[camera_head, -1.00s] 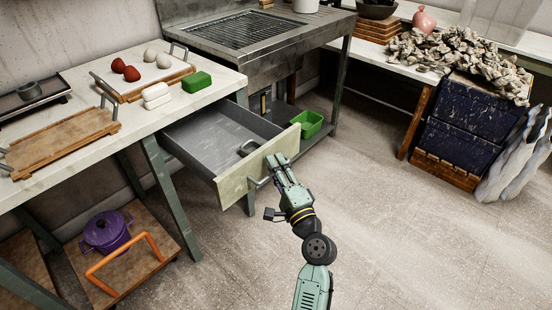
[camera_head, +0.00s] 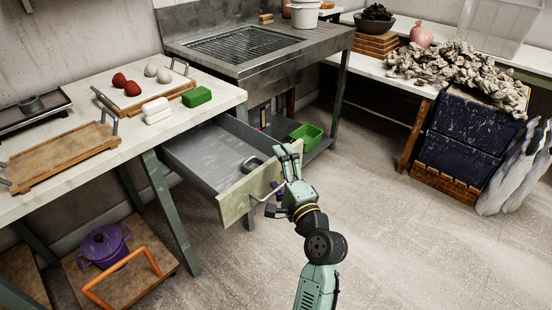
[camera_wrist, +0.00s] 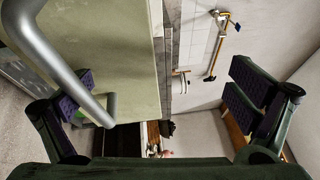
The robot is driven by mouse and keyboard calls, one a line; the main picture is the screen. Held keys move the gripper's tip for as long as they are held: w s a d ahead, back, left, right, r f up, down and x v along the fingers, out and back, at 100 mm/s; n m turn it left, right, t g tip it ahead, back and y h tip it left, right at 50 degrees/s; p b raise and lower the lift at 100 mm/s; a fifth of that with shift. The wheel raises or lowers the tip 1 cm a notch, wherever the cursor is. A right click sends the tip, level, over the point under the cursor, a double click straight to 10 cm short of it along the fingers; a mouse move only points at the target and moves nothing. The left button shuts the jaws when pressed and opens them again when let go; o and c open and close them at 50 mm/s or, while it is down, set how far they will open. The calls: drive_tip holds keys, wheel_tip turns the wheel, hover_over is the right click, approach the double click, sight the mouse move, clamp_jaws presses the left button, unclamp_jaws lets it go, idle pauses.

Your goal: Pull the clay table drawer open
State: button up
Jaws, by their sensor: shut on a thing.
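My gripper (camera_head: 287,160) is at the right side of the front panel, by the handle. In the wrist view, the silver handle (camera_wrist: 62,70) crosses in front of my gripper's left finger, beside the panel (camera_wrist: 115,55). The gripper is shut on the handle, though its fingers look well apart there. Where finger and bar touch cannot be made out.
A green bin (camera_head: 306,137) sits on the grill stand's lower shelf behind the drawer. A purple pot (camera_head: 104,246) and an orange-handled board (camera_head: 125,275) are low at the left. Blue crates (camera_head: 465,140) stand at the right. The floor (camera_head: 400,250) in front is clear.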

drive_tip(key=shift+s+d+r, duration=0.1)
drive_tip(key=shift+s+r, duration=0.4)
drive_tip(key=shift+c, duration=1)
drive_tip(key=shift+s+d+f+b, duration=0.1)
drive_tip(key=shift+s+d+b, duration=0.25)
drive_tip(key=shift+s, duration=0.2)
drive_tip(key=shift+c, duration=1)
drive_tip(key=shift+b+v, duration=0.45)
drive_tip(key=shift+v, duration=1.1)
drive_tip(key=shift+c, duration=0.6)
drive_tip(key=shift+v, duration=0.8)
drive_tip(key=c, duration=0.6)
drive_tip(key=shift+f+b+v, duration=0.2)
drive_tip(key=shift+b+v, duration=0.2)
drive_tip(key=shift+v, duration=0.5)
drive_tip(key=shift+f+b+v, duration=0.2)
drive_tip(key=shift+b+v, duration=0.15)
drive_tip(key=shift+v, duration=0.55)
drive_tip(key=shift+f+b+v, duration=0.2)
drive_tip(key=shift+b+v, duration=0.2)
drive_tip(key=shift+v, duration=0.5)
drive_tip(key=shift+c, duration=0.2)
drive_tip(key=shift+a, duration=0.15)
